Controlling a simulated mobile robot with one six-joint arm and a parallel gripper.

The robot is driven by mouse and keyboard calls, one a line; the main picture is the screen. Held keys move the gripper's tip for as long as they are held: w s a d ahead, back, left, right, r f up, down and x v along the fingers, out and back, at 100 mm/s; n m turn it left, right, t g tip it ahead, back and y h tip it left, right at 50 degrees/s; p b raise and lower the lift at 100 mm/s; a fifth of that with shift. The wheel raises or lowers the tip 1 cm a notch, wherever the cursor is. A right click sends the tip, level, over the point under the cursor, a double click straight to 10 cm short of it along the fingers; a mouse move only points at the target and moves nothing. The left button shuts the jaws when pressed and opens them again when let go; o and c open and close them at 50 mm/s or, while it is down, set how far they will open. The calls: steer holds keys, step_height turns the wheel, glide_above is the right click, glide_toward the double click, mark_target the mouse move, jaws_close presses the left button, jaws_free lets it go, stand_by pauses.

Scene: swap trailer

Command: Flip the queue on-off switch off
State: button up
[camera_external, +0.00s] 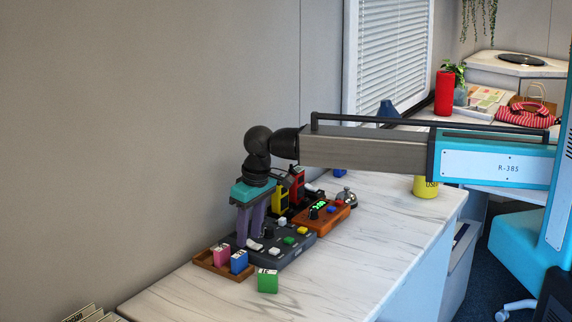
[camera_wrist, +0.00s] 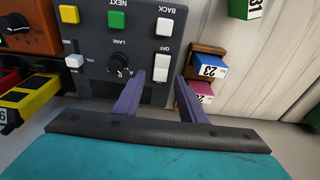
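The dark grey control panel (camera_external: 291,246) lies on the marble counter and fills the upper middle of the wrist view (camera_wrist: 97,44). Its white rocker switch (camera_wrist: 161,67) has an "OFF" label beside one end. The switch also shows in the external view near the fingertips (camera_external: 254,244). I cannot tell which end of it is pressed. My gripper (camera_external: 249,240) points down over the panel's near end. In the wrist view my gripper (camera_wrist: 160,82) has its two purple fingers apart, on either side of the switch, with nothing held. Contact with the panel is unclear.
A black knob (camera_wrist: 118,66), a green button (camera_wrist: 116,20) and a white button (camera_wrist: 165,27) are on the panel. A wooden tray (camera_external: 206,263) with pink and blue number blocks and a loose green block (camera_external: 267,281) are close by. An orange box (camera_external: 325,219) stands beyond.

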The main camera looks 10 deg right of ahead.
mark_target(256, 245)
step_height(256, 245, up, 13)
steer(key=s+d+b, duration=0.1)
steer(key=b, duration=0.2)
steer(key=shift+s+d, duration=0.2)
steer(key=shift+s, duration=0.05)
stand_by(0.7)
